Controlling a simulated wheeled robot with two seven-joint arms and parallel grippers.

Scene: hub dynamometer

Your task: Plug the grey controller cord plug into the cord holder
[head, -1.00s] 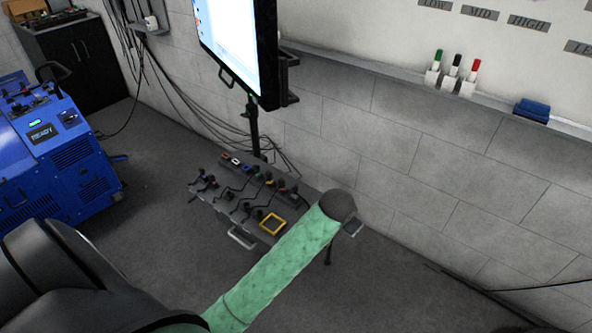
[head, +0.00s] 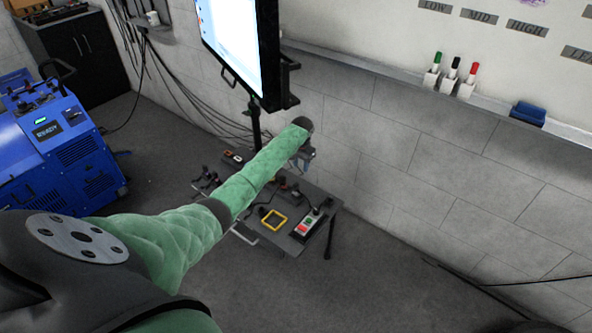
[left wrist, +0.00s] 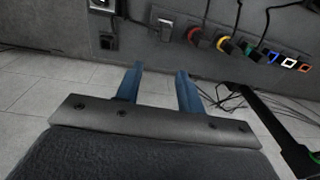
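My left gripper (head: 303,165) is above the far right part of the dark work table (head: 287,243), partly hidden by its own wrist in the head view. In the left wrist view its two blue fingers (left wrist: 158,88) stand apart with nothing between them. I cannot tell which is the grey controller cord plug or which part is the cord holder. My right gripper is out of view.
A controller box with red and green buttons (head: 308,224) and a yellow square frame (head: 273,220) lie on the table. My green left arm hides its middle. A monitor (head: 238,45) stands behind, and a blue machine (head: 60,150) at the left.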

